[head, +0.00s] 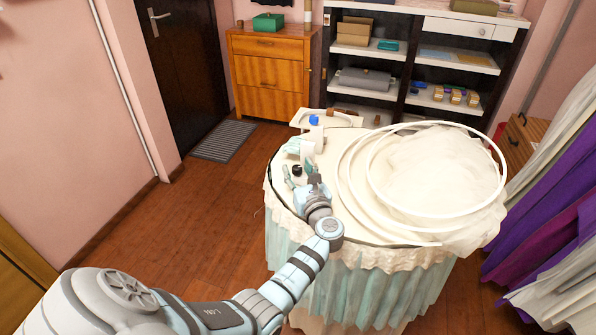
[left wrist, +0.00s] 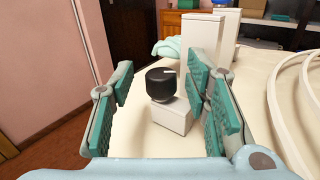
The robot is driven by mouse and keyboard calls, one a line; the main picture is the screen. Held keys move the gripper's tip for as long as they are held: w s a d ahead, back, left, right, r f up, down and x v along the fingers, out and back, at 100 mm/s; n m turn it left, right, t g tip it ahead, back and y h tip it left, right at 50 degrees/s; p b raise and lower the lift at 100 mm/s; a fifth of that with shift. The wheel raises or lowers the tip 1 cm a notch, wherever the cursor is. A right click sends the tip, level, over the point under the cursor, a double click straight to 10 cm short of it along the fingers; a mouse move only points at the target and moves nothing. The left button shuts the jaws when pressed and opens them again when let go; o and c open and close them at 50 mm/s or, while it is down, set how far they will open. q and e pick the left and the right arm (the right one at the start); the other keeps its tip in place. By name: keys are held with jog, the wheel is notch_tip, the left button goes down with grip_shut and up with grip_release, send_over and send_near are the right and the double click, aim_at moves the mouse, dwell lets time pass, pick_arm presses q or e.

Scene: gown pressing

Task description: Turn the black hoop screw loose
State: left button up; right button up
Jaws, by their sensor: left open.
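The black hoop screw (left wrist: 161,84) is a round dark knob with a small pale mark on its top. It sits on a small white block (left wrist: 170,117) on the table. In the head view the black screw (head: 297,170) shows small, close to my left gripper. My left gripper (head: 300,180) is open at the table's left part. In the left wrist view its teal-padded fingers (left wrist: 162,92) stand to either side of the screw, which lies a little beyond them; contact cannot be seen. My right gripper is not in view.
White hoops (head: 437,215) and sheer white fabric (head: 440,165) cover the table's right side. A blue-capped bottle (head: 314,121) and white boxes (left wrist: 202,40) stand behind the screw, with a pale teal cloth (left wrist: 172,47) nearby. Purple and white gowns (head: 540,235) hang at right.

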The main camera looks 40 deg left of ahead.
pick_arm(q)
jog(key=shift+d, duration=0.1)
jog(key=v, duration=0.7)
jog(key=shift+s+d, duration=0.25)
jog(key=shift+a, duration=0.1)
jog(key=shift+w, duration=0.1)
